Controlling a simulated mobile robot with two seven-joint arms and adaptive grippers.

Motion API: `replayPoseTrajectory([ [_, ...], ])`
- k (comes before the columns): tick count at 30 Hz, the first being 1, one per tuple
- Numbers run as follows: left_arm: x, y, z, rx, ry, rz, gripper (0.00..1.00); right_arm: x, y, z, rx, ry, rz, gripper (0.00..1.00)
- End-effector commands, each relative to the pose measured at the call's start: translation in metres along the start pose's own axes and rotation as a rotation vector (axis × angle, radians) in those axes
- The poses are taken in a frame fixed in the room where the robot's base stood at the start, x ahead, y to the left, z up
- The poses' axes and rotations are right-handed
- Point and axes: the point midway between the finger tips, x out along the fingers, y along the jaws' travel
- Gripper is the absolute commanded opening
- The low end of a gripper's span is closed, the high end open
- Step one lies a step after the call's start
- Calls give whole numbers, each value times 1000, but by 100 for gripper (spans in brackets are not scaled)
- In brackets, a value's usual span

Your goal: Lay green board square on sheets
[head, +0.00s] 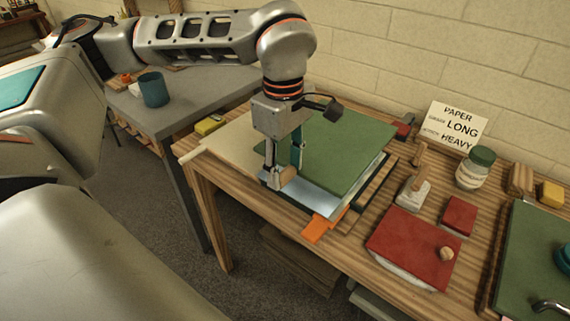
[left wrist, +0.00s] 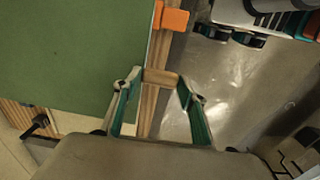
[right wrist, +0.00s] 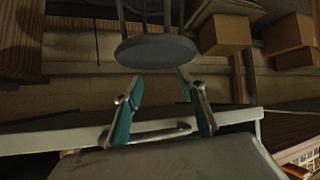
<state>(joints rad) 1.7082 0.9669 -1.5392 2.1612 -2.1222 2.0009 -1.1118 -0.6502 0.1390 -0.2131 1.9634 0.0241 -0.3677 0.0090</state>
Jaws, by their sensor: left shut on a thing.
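The green board (head: 335,145) lies flat over the sheets on the wooden table. A pale blue sheet strip (head: 318,197) shows along its front edge, and a cream sheet (head: 228,140) shows at its left. My left gripper (head: 280,180) is at the board's front left side, pointing down, shut on a small tan wooden block (left wrist: 160,77). The green board (left wrist: 70,60) is beside that block in the left wrist view. I cannot tell whether the block is joined to the board. My right gripper (right wrist: 160,78) is open and empty, away from the table top.
An orange tab (head: 317,228) sticks out at the table's front edge. A red board with a knob (head: 415,245), a red block (head: 459,215), a jar (head: 475,168) and a lettered sign (head: 458,125) stand to the right. A round stool (right wrist: 155,50) is before the right wrist.

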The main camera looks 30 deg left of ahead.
Motion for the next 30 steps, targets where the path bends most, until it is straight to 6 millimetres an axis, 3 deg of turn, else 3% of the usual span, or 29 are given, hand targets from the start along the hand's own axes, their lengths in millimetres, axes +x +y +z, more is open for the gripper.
replayPoseTrajectory([
  [30,65,-1,0,1,0,1,19,16,-6,39,-1,-27,-4,40],
])
